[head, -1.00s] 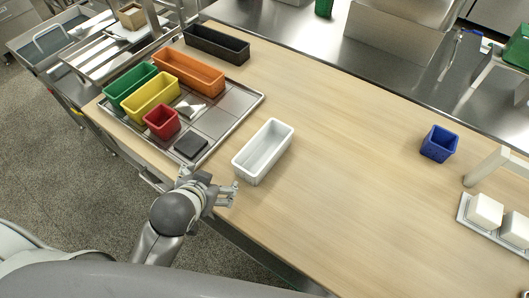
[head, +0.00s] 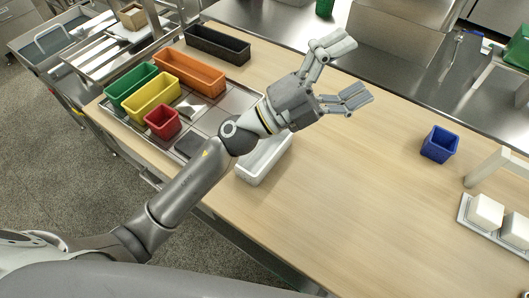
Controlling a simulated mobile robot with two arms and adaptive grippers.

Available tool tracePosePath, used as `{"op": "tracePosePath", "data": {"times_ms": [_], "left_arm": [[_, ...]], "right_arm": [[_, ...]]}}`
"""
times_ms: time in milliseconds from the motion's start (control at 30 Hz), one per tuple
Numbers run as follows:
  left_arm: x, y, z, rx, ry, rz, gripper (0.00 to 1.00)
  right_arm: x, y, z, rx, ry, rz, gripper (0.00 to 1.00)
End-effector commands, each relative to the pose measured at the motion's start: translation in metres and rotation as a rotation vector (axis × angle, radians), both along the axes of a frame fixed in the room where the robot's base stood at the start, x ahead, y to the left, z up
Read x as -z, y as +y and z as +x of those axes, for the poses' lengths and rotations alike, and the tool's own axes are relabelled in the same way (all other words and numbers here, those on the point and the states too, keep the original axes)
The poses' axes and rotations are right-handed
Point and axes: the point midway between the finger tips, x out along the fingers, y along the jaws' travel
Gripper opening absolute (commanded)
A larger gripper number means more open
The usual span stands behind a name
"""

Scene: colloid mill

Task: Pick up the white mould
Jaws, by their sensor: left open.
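The white mould (head: 262,166) is a rectangular open-topped tray on the wooden table, left of the table's middle and near its front edge. My left forearm and wrist cross over it and hide its far upper part. My left gripper (head: 352,72) is open and empty, with its fingers spread toward the upper right. It is up and to the right of the mould in the picture, apart from it. My right gripper is not in view.
A metal tray (head: 228,104) at the left holds green (head: 131,81), yellow (head: 151,97), orange (head: 189,72) and red (head: 162,122) moulds. A black mould (head: 217,44) stands behind. A blue mould (head: 439,145) and white blocks (head: 485,212) are at the right. The table's middle is clear.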

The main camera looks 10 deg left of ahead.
Motion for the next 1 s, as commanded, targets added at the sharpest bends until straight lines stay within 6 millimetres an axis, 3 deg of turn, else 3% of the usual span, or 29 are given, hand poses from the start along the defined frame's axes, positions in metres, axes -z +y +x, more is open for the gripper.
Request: {"op": "tracePosePath", "data": {"times_ms": [100, 200, 333, 433, 567, 700, 900, 1000], "left_arm": [[0.016, -0.036, -0.022, 0.15, -0.142, 0.204, 0.93], [0.044, -0.057, -0.037, 0.266, -0.237, 0.398, 0.93], [0.091, -0.066, -0.046, 0.404, -0.324, 0.674, 0.93], [0.13, -0.057, -0.044, 0.493, -0.363, 0.904, 0.93], [0.176, -0.026, -0.03, 0.582, -0.368, 1.219, 0.93], [0.21, 0.029, -0.005, 0.638, -0.31, 1.567, 0.93], [0.218, 0.111, 0.027, 0.646, -0.157, 1.958, 0.93], [0.215, 0.136, 0.035, 0.638, -0.094, 2.066, 0.93]], "right_arm": [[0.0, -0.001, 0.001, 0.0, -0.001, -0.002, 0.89], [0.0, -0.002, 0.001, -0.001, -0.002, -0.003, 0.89], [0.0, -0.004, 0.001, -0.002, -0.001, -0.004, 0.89], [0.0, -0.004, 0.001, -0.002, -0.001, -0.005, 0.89], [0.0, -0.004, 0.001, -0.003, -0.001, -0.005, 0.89], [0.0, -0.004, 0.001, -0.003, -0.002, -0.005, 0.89], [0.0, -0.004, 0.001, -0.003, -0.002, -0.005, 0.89], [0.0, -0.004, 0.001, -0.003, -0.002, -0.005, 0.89]]}}
